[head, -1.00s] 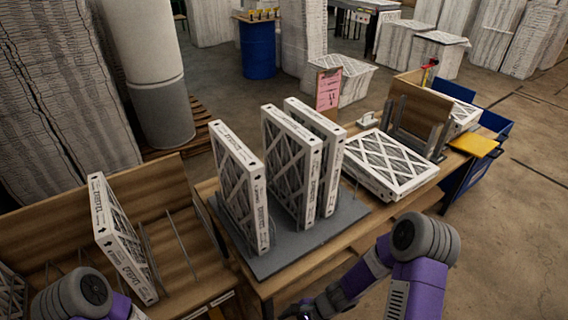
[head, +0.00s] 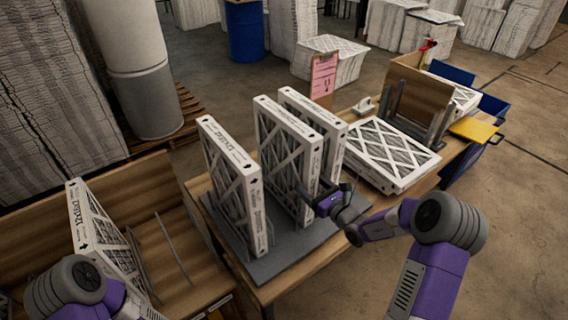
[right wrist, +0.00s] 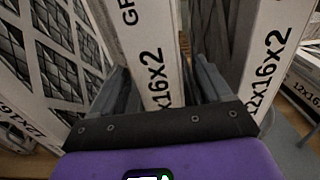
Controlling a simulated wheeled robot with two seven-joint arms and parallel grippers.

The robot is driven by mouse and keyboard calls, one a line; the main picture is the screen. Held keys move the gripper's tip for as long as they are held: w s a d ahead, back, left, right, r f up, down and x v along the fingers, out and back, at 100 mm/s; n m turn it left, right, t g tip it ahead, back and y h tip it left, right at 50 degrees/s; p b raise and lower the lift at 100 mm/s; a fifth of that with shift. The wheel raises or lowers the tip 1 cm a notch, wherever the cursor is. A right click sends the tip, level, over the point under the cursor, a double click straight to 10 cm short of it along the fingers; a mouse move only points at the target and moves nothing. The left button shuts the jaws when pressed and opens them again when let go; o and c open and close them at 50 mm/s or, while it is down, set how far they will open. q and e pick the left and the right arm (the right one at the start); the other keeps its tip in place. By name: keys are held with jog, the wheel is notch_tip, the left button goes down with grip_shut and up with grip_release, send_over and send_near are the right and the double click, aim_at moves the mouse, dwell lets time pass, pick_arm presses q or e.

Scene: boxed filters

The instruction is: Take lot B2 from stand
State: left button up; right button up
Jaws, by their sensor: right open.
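Three white-framed filters stand upright on a grey stand (head: 282,258): a left filter (head: 232,185), a middle filter (head: 290,160) and a right filter (head: 325,125). My right gripper (head: 318,197) is open at the near edge of the middle filter. In the right wrist view its two fingers (right wrist: 163,88) lie on either side of the middle filter's printed edge (right wrist: 148,45). The right filter (right wrist: 272,50) is just right of the fingers. I cannot read which filter is lot B2. My left gripper is out of view.
A wooden rack (head: 172,235) at left holds another filter (head: 85,225). Flat filters (head: 390,155) lie on the bench right of the stand. A pink sheet on a clipboard (head: 323,75) stands behind. The gaps between the upright filters are narrow.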

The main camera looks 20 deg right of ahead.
aim_at(285, 164)
jog(key=shift+w+a+r, duration=0.15)
jog(key=shift+w+a, duration=0.1)
jog(key=shift+w, duration=0.15)
jog(key=x, duration=0.4)
jog(key=shift+d, duration=0.1)
jog(key=c, duration=1.2)
